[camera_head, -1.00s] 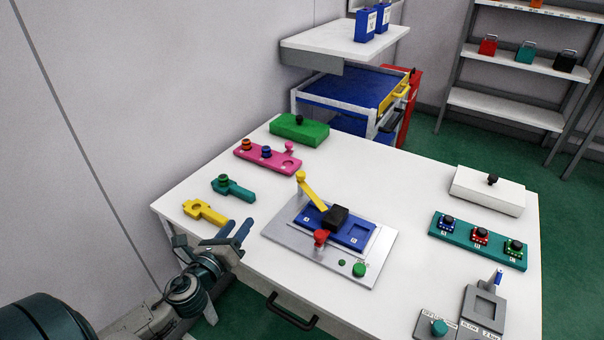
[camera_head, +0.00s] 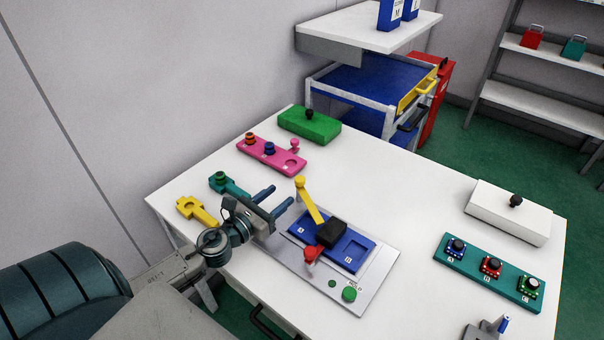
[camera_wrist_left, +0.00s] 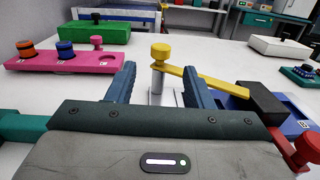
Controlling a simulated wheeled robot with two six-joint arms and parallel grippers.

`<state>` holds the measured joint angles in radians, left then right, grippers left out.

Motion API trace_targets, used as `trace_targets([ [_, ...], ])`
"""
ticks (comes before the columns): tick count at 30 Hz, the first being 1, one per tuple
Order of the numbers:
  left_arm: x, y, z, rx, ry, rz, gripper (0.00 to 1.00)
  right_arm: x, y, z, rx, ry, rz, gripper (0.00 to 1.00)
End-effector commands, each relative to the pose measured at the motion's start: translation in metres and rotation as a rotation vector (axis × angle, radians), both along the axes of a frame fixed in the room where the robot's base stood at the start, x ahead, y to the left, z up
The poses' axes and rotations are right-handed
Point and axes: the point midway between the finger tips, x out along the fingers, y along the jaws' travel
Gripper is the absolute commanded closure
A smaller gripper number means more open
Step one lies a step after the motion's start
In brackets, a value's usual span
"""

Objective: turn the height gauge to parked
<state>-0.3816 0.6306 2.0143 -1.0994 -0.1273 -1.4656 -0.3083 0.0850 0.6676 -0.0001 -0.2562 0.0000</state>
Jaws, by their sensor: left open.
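The height gauge, which I take to be the yellow bar (camera_head: 313,207) with a round knob (camera_head: 300,183) on a post, stands at the back left of the blue fixture plate (camera_head: 361,256). The bar slants from the knob toward the black block (camera_head: 331,234), its far end at the block. My left gripper (camera_head: 274,199) is open and empty, left of the gauge, its fingers pointing toward it. In the left wrist view the gauge's knob and post (camera_wrist_left: 160,56) show between and beyond the two fingers (camera_wrist_left: 160,85).
A red-knobbed part (camera_head: 312,254) stands at the front of the fixture, near a green button (camera_head: 349,294). Yellow (camera_head: 196,210) and teal (camera_head: 226,186) holders lie left of my gripper. A pink board (camera_head: 272,156) and green box (camera_head: 309,124) sit behind.

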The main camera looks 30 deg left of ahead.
Motion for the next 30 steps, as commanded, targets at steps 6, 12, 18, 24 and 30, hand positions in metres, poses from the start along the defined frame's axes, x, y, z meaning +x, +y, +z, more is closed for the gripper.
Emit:
trace_targets([
  [6,0.033,-0.005,0.009,-0.008,-0.002,0.003,0.53,-0.021,0.013,0.032,0.014,0.015,-0.005,0.64],
  [12,0.064,-0.01,0.006,-0.006,-0.002,0.0,0.53,-0.014,0.01,0.049,0.011,0.008,-0.004,0.64],
  [18,0.084,-0.012,0.003,-0.005,-0.001,-0.001,0.53,-0.005,0.004,0.055,0.005,-0.007,-0.002,0.64],
  [24,0.09,-0.013,0.001,-0.004,-0.001,-0.002,0.53,-0.009,0.001,0.056,0.002,0.0,-0.002,0.64],
  [30,0.09,-0.013,0.001,-0.004,0.0,-0.002,0.53,-0.013,0.001,0.056,0.002,0.007,-0.001,0.64],
])
